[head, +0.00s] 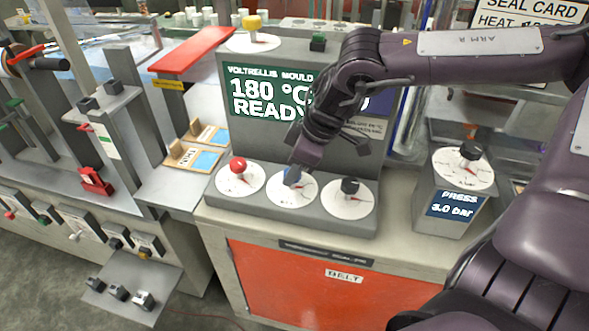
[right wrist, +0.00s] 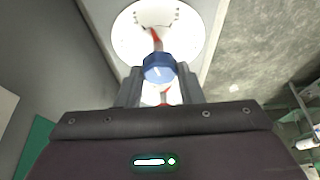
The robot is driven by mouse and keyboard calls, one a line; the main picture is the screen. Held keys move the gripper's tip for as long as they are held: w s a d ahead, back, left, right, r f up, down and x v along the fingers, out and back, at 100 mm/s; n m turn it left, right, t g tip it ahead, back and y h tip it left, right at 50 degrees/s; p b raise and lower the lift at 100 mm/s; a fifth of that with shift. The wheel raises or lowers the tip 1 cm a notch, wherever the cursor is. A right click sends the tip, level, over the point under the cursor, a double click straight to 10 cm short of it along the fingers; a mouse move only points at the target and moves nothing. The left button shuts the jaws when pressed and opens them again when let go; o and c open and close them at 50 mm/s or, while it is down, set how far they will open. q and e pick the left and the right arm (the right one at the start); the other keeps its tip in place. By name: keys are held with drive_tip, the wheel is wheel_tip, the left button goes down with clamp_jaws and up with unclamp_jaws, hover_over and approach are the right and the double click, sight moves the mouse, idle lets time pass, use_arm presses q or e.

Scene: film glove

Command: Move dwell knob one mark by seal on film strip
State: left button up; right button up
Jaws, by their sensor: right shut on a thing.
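A grey control panel (head: 226,204) carries three round white dials in a row. The left dial has a red knob (head: 238,166), the middle one a blue knob (head: 292,175), the right one a black knob (head: 350,186). No readable label shows which is the dwell knob. My right gripper (head: 294,166) reaches down over the middle dial (head: 291,195) and is shut on the blue knob. In the right wrist view the blue knob (right wrist: 158,68) sits between the fingers, with a red pointer over the white dial (right wrist: 190,40). I cannot make out a film strip. My left gripper is not in view.
Behind the dials a screen (head: 268,95) reads 180 °C READY. A press dial (head: 463,170) stands to the right, reading 3.0 bar. A red lever (head: 190,48) and two wood-and-blue pieces (head: 207,161) are to the left. An orange cabinet (head: 300,275) is below.

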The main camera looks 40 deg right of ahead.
drive_tip(key=m+b, duration=0.1)
drive_tip(key=m, duration=0.1)
drive_tip(key=m+t+h+b, duration=0.1)
drive_tip(key=m, duration=0.2)
drive_tip(key=shift+a+h, duration=0.1)
drive_tip(key=shift+h, duration=0.2)
drive_tip(key=shift+f+m, duration=0.1)
drive_tip(key=shift+m, duration=0.4)
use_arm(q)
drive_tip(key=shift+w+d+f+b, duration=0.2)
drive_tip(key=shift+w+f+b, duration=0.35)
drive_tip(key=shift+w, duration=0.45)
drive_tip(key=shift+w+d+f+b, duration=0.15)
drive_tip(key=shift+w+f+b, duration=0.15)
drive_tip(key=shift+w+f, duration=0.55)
use_arm(e)
drive_tip(key=shift+a+m+h, duration=0.1)
drive_tip(key=shift+m+h, duration=0.6)
drive_tip(key=shift+m, duration=0.6)
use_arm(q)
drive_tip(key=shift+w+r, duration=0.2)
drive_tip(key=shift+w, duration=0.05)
use_arm(e)
drive_tip(key=o, duration=1)
drive_tip(key=shift+c, duration=0.2)
